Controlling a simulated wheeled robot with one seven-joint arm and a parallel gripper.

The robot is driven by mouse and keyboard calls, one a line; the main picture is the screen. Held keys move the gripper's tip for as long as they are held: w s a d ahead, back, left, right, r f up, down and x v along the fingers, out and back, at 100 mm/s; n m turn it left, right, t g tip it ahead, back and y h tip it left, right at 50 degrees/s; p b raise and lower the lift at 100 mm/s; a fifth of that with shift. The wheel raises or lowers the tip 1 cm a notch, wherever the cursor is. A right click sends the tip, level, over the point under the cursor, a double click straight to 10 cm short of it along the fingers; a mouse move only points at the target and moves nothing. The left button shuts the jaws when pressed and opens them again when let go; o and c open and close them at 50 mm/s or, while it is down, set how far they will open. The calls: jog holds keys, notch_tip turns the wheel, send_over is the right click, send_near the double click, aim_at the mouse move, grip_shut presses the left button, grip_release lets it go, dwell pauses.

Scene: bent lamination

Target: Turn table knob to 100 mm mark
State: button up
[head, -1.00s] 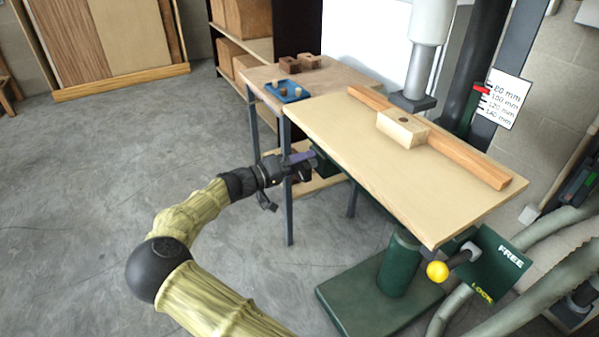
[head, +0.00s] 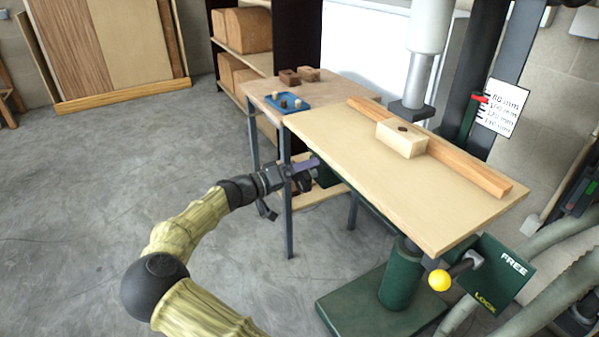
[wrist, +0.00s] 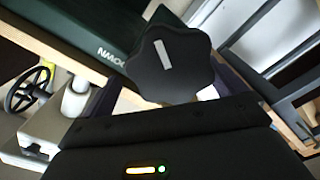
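A black lobed knob (wrist: 172,62) with a white stripe sits at the upper middle of the wrist view, beside a green housing (wrist: 95,30) lettered DOWN. My gripper (head: 306,168) is at the table's left edge, just below the top; its black body fills the bottom of the wrist view. The knob lies right in front of it, but its fingers are mostly hidden, so I cannot tell whether they grip it. The table (head: 360,165) has a wooden top. A red pointer (head: 480,98) stands by the mm scale (head: 502,108), around the 80 to 100 marks; the exact reading is unclear.
A wooden block (head: 402,139) rests against a long wooden fence (head: 470,165) on the table. A yellow-balled lever (head: 439,281) sits by a FREE/LOCK plate (head: 495,272). A side table with a blue tray (head: 287,103) stands behind. The floor at left is clear.

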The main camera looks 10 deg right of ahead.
jog(key=shift+f, duration=0.25)
jog(key=shift+a, duration=0.15)
jog(key=shift+a, duration=0.3)
jog(key=v, duration=1.6)
jog(key=shift+s+a+p, duration=0.15)
jog(key=shift+a+p, duration=0.15)
jog(key=shift+p, duration=0.15)
